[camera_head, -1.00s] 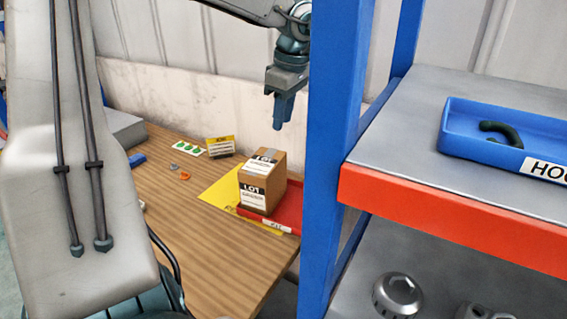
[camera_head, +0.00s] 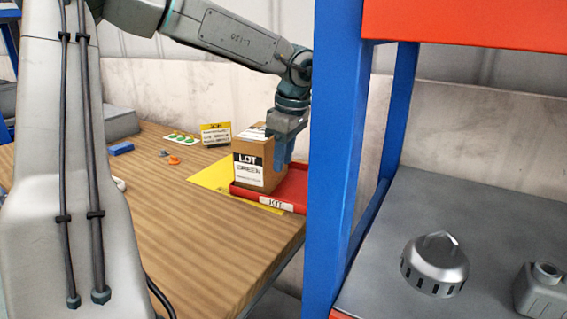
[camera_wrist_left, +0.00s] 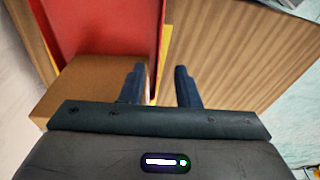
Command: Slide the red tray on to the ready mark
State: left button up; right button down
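The red tray (camera_head: 292,190), labelled KIT, lies on the wooden table near its right edge. A cardboard box (camera_head: 251,166) labelled LOT GREEN stands on it. The yellow mark (camera_head: 211,176) lies flat to the left of the tray and box, partly covered by them. My left gripper (camera_head: 283,162) points down at the box's right side, over the tray. In the left wrist view its fingers (camera_wrist_left: 160,88) are apart, with the red tray's edge (camera_wrist_left: 158,40) running in line with the gap; contact cannot be told. The box (camera_wrist_left: 85,88) is beside one finger. My right gripper is not in view.
A blue rack post (camera_head: 337,160) stands close right of the tray, with grey shelving holding metal parts (camera_head: 435,265). A yellow sign (camera_head: 216,133), green-dotted card (camera_head: 181,138) and small orange piece (camera_head: 174,160) are farther back. The table's front middle (camera_head: 200,235) is clear.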

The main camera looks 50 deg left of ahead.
aim_at(277, 195)
pick_arm(q)
jog(key=f, duration=0.3)
jog(key=a+f+b, duration=0.1)
jog(key=f, duration=0.6)
jog(key=shift+s+a+f, duration=0.25)
jog(key=shift+s+f, duration=0.1)
grip_shut()
